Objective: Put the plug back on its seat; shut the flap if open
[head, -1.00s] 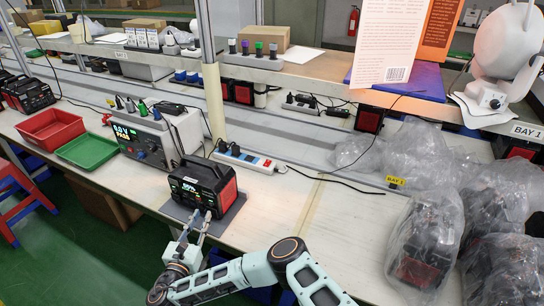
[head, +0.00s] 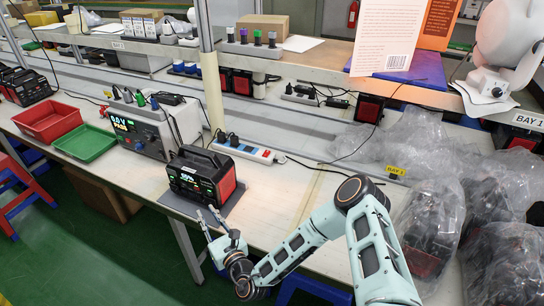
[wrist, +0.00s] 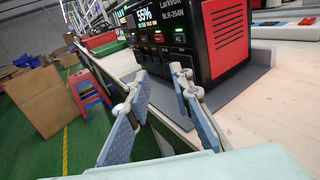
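The black power station (head: 203,178) with red side panels stands upright on a grey mat (head: 228,202) near the bench's front edge. Its front faces the aisle with a lit display; in the wrist view the power station (wrist: 222,45) reads 55%. My gripper (head: 207,212) is just in front of the lower front of the power station. In the wrist view my gripper (wrist: 158,76) has its two fingers apart, with nothing visible between them. The right finger hides part of the front's lower area. I cannot make out the plug, its seat or a flap in these frames.
A grey bench supply (head: 150,130) stands behind the power station to the left, with a green tray (head: 86,143) and red tray (head: 47,122) beyond. A white power strip (head: 243,149) lies behind. Bagged units (head: 430,225) crowd the right. The bench between is clear.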

